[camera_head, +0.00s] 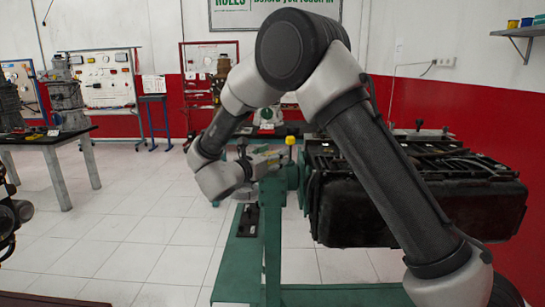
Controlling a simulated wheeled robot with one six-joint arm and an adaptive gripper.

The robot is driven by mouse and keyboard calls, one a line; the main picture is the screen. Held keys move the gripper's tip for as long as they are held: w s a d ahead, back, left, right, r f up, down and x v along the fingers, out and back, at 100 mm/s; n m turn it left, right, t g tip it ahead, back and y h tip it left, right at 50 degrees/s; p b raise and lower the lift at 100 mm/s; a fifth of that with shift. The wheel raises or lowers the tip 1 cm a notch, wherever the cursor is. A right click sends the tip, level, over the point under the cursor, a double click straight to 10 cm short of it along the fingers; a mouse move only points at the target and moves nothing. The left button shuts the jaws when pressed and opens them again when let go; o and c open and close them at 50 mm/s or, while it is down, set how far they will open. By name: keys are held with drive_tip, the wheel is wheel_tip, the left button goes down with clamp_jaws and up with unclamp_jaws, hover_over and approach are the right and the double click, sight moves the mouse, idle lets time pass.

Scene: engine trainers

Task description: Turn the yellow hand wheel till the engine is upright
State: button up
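The engine (350,212) is a large dark block on the right, carried on a green stand (272,240). It appears to lie on its side, but its exact tilt is hard to judge. A small yellow part (290,141), seemingly of the hand wheel, shows at the top of the stand's green head, left of the engine. The rest of the wheel is hidden or too small to make out. My gripper (268,160) is just left of the green head, close to the yellow part. Its fingers are too small to read, and contact cannot be told.
My arm crosses in front of the engine and hides part of it. A table (50,139) with engine parts stands at the left. Display boards (104,78) stand along the back wall. A shelf (520,32) is at upper right. Tiled floor (140,225) is free left of the stand.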

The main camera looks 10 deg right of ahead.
drive_tip(key=shift+y, duration=0.3)
drive_tip(key=n+t+y, duration=0.2)
drive_tip(key=n+y, duration=0.1)
drive_tip(key=y, duration=0.1)
drive_tip(key=n+t+y, duration=0.2)
drive_tip(key=n+y, duration=0.1)
drive_tip(key=y, duration=0.1)
drive_tip(key=shift+d+n+t, duration=0.15)
drive_tip(key=shift+n+t, duration=0.15)
drive_tip(key=shift+t, duration=0.1)
drive_tip(key=n+y, duration=0.3)
drive_tip(key=y, duration=0.2)
drive_tip(key=shift+y, duration=0.4)
drive_tip(key=shift+n+y, duration=0.6)
drive_tip(key=shift+r, duration=0.1)
drive_tip(key=o, duration=1)
drive_tip(key=s, duration=0.5)
drive_tip(key=s+d, duration=0.1)
drive_tip(key=s, duration=0.1)
drive_tip(key=shift+s, duration=0.2)
